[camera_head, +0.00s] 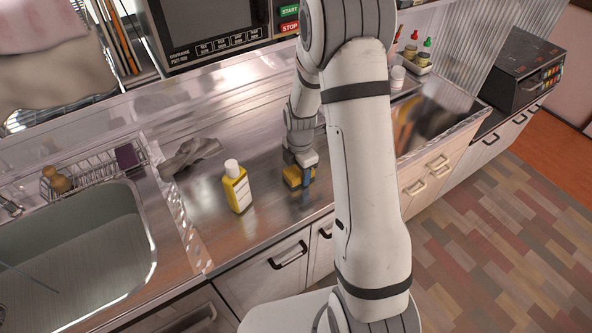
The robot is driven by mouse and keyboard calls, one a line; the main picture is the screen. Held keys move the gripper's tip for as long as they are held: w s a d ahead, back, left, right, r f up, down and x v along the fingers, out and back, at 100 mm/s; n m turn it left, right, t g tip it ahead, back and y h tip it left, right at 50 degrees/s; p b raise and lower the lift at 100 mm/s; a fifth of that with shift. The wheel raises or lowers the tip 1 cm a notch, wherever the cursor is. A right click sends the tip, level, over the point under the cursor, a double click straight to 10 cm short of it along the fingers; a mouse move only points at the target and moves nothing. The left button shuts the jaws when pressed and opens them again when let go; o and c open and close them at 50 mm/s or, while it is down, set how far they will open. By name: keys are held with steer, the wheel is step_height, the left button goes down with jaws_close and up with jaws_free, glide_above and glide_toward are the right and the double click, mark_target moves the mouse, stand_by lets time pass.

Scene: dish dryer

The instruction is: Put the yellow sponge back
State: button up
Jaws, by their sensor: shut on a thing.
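The yellow sponge (292,179) is on the right part of the metal counter, beneath my wrist. My gripper (299,180) points down and is shut on the sponge. The fingers partly cover it. I cannot tell whether the sponge touches the counter or is held just above it. A wire rack (95,171) runs along the back edge of the sink, at the left. It holds a purple block (126,157) at its right end and a tan rounded thing (57,180) at its left end.
A yellow bottle with a white cap (237,188) stands left of my gripper. A crumpled grey cloth (191,154) lies behind it. The sink (75,255) is at the left. A microwave (215,30) is at the back. My arm hides part of the right counter.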

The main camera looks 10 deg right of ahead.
steer(key=shift+f, duration=0.1)
steer(key=o, duration=0.9)
step_height(320, 180, up, 12)
steer(key=s+r+m+t, duration=0.1)
steer(key=s+r+m, duration=0.3)
steer(key=s+m, duration=0.3)
steer(key=s+r+m+t, duration=0.1)
steer(key=s+r+m, duration=0.3)
steer(key=s+m, duration=0.3)
steer(key=s+a+r+m, duration=0.1)
steer(key=s+r+m, duration=0.3)
steer(key=s+m, duration=0.3)
steer(key=shift+s+a+r+m+t+b, duration=0.1)
steer(key=shift+s+r+m+t+b, duration=0.2)
steer(key=shift+r+t, duration=0.1)
steer(key=shift+w, duration=0.1)
